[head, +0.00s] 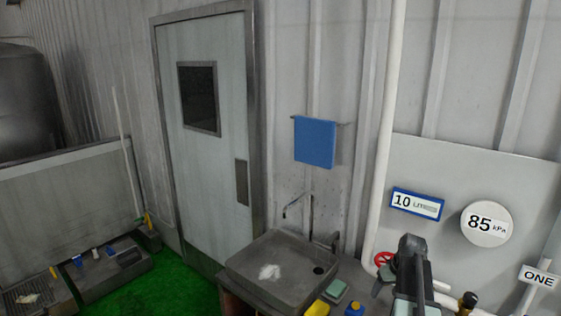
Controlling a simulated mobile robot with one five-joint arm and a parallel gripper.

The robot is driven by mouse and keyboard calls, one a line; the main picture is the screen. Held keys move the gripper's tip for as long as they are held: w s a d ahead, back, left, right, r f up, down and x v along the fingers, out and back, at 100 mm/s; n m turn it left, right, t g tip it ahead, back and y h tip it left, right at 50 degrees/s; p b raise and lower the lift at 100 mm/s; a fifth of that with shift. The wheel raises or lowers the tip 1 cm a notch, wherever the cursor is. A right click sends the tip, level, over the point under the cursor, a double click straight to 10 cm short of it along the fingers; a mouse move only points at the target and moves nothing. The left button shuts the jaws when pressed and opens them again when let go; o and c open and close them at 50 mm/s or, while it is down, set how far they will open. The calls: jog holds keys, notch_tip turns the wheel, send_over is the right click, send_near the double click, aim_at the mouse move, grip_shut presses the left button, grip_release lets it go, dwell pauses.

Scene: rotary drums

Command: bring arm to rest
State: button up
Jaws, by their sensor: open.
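My arm (416,290) rises from the bottom edge at the lower right, in front of the wall pipes and panel. My gripper (411,246) is the dark end at its top, seen small and from behind. It is open, and I see nothing held in it. The fingertips are not clear from this angle. The gripper appears clear of the wall panel and right of the sink, though its exact distance from them is hard to judge.
A grey sink (283,270) stands left of my arm, with a yellow item (318,308) and a green sponge-like block (335,289) beside it. A white pipe (384,130) runs up the wall. A closed door (208,130) and green floor (150,290) lie left.

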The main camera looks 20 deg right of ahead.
jog(key=s+a+f+g+b, duration=0.1)
jog(key=a+f+b, duration=0.1)
jog(key=a, duration=1.1)
jog(key=s+a+f+n+g+b, duration=0.1)
jog(key=a+f+b, duration=0.2)
jog(key=a, duration=1)
jog(key=s+a+f+b, duration=0.1)
jog(key=a+f, duration=0.3)
jog(key=a, duration=1)
jog(key=shift+s+n+g+b, duration=0.35)
jog(key=shift+n+g+b, duration=0.05)
jog(key=shift+b, duration=0.25)
jog(key=shift+f, duration=0.1)
